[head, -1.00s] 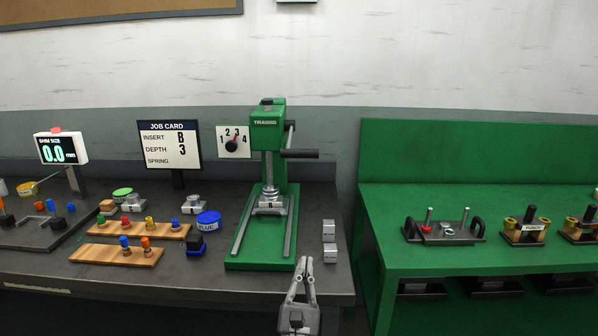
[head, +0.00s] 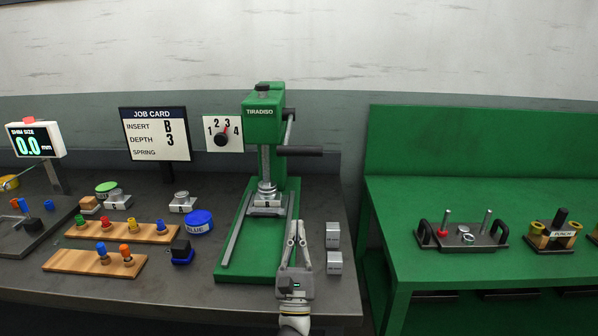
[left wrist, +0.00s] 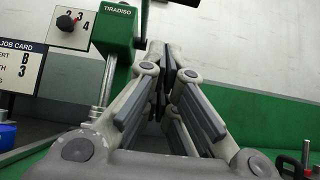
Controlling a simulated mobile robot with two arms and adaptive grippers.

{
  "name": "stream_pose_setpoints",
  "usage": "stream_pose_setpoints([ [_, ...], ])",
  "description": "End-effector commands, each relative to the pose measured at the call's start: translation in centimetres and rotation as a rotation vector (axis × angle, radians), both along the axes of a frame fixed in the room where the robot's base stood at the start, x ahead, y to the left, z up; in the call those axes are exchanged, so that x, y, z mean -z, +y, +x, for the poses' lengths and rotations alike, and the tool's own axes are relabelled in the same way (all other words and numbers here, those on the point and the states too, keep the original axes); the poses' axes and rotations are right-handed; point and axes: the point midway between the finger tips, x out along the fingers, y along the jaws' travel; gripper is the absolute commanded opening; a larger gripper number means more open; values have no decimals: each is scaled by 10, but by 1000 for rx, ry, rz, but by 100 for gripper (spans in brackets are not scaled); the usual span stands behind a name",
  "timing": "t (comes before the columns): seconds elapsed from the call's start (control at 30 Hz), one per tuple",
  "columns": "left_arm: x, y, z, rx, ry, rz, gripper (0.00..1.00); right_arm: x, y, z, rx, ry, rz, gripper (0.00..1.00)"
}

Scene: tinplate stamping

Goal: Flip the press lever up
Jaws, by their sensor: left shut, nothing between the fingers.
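The green press (head: 264,125) stands upright at the right end of the dark bench, and its head also shows in the left wrist view (left wrist: 115,28). Its lever has a dark grip (head: 300,151) that sticks out level to the right of the press head. My left gripper (head: 297,225) is shut and empty. It is in front of the press base's right side, below the lever grip and apart from it. My right gripper is not in view.
Two grey blocks (head: 333,235) sit right of the press base. A dial plate (head: 223,133) and job card (head: 156,134) stand left of the press. Wooden strips with coloured pegs (head: 96,262) lie to the left. A green table (head: 430,200) stands right, across a gap.

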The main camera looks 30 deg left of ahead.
Motion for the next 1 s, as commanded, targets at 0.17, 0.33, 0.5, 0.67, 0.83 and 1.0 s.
stream_pose_setpoints([
  [0.17, -2, 1, 1, 0, 0, 0, 0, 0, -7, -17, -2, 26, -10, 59],
  [0.33, -18, 8, 13, -1, -2, 0, 0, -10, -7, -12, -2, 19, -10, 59],
  [0.5, -44, 21, 35, -1, -2, 1, 0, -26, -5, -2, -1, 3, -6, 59],
  [0.67, -68, 35, 57, -2, 0, 1, 0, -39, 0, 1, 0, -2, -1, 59],
  [0.83, -91, 38, 63, 0, 1, -1, 0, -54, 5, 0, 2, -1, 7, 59],
  [1.0, -104, 39, 63, -1, 0, -1, 0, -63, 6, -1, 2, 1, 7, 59],
])
